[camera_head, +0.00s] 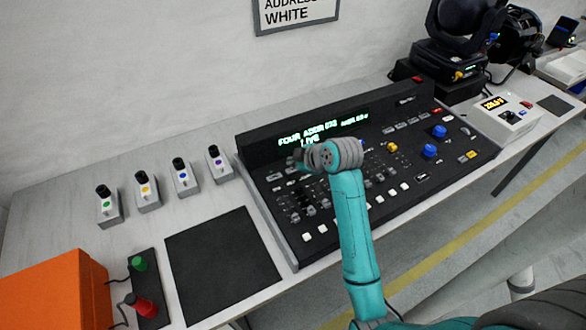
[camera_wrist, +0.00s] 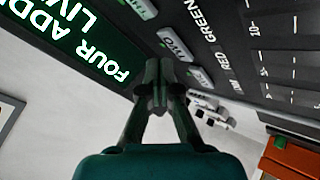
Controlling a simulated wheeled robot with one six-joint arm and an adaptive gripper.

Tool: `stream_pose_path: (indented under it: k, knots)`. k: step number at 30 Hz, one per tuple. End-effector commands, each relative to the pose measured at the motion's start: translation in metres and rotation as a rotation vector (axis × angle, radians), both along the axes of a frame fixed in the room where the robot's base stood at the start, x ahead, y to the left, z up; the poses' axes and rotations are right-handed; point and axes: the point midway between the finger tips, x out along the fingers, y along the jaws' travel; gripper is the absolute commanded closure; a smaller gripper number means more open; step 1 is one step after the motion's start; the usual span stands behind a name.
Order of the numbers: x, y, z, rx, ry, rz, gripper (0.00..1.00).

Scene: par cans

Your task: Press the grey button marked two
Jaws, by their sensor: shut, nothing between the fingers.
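The grey button marked two (camera_wrist: 176,44) shows in the wrist view, just beyond my fingertips and slightly to their right. My gripper (camera_wrist: 160,72) is shut and empty, its tips close to the console face by this button. I cannot tell whether they touch it. In the head view my gripper (camera_head: 303,160) is over the console's upper left, below the lit display (camera_head: 322,130), and hides part of the button row.
The black console (camera_head: 340,215) carries sliders, white buttons and blue knobs (camera_head: 430,151). Several small switch boxes (camera_head: 146,192) stand to its left. A black mat (camera_head: 222,262), a red and green button box (camera_head: 146,290) and an orange case (camera_head: 55,290) are at the lower left.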

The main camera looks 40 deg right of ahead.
Motion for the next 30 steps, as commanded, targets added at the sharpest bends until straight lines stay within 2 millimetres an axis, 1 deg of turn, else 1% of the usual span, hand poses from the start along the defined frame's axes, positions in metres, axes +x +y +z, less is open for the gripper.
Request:
stream_pose_path:
  k: [12,21,30]
  knots:
    - [0.0000,0.0000,-0.0002,0.000,0.000,0.000,1.00]
    - [-0.0003,0.0001,-0.0077,0.001,0.000,-0.001,1.00]
    - [-0.0001,0.0000,-0.0082,0.000,0.000,0.000,1.00]
